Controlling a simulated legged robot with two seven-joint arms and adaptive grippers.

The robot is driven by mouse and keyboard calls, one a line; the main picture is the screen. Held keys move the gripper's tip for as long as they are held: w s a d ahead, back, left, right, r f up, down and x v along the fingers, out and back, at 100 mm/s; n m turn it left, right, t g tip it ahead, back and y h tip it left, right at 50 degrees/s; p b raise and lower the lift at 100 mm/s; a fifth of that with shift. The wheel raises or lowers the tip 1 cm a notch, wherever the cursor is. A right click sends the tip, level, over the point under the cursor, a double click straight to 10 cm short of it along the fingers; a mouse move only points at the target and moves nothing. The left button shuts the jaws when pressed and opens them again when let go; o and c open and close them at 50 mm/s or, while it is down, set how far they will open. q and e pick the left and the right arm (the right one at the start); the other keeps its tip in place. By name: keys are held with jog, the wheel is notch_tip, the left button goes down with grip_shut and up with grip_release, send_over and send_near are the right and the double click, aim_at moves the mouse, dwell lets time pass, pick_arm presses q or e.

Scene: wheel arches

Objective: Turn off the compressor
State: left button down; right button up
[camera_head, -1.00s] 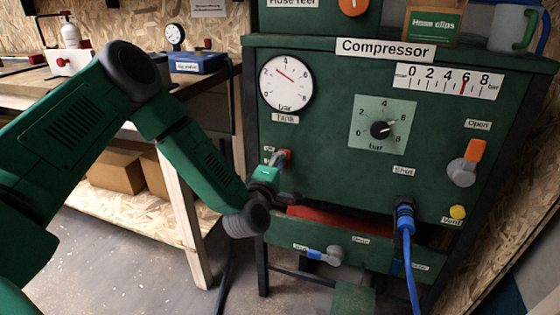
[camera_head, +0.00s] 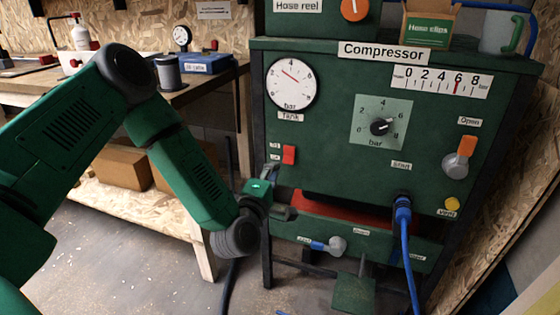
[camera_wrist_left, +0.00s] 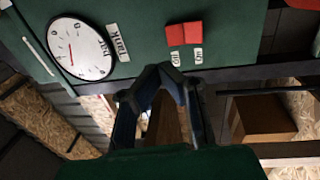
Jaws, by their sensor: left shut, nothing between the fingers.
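The compressor (camera_head: 340,190) is a dark green panel under a "Compressor" sign. Its red rocker switch (camera_head: 289,155) is at the panel's left edge, below the tank gauge, with two small labels on its left. In the left wrist view the red switch (camera_wrist_left: 184,34) is at upper centre, in two red halves, with two small labels beside it. My left gripper (camera_head: 283,196) is below the switch at the panel's lower left, apart from the switch. In the left wrist view its fingers (camera_wrist_left: 163,72) are shut and empty. My right gripper is not in view.
The tank gauge (camera_head: 291,84), pressure knob (camera_head: 380,126) and orange-handled valve (camera_head: 461,156) are on the panel. A blue hose (camera_head: 407,240) hangs from the front. A lower drawer-like strip holds a blue-handled drain valve (camera_head: 328,246). A workbench (camera_head: 205,85) stands left.

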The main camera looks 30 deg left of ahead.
pick_arm(q)
jog(key=v, duration=0.2)
jog(key=r+v, duration=0.1)
jog(key=v, duration=0.1)
jog(key=shift+d+p, duration=0.1)
jog(key=shift+p, duration=0.25)
jog(key=shift+f, duration=0.1)
jog(key=s+d+f+m+g+h+p, duration=0.65)
jog(key=s+d+f+m+g, duration=0.25)
jog(key=s+d+f+m, duration=0.3)
jog(key=s+a+f+m+g+y+p, duration=0.1)
jog(key=s+a+m+g, duration=0.2)
jog(key=s, duration=0.6)
jog(key=s+a+f+m+g+y+p, duration=0.1)
jog(key=s+a+f+m+g+p, duration=0.1)
jog(key=s+m+g, duration=0.4)
jog(key=s+a, duration=0.1)
jog(key=s, duration=0.3)
jog(key=shift+s+f, duration=0.15)
jog(key=shift+f, duration=0.2)
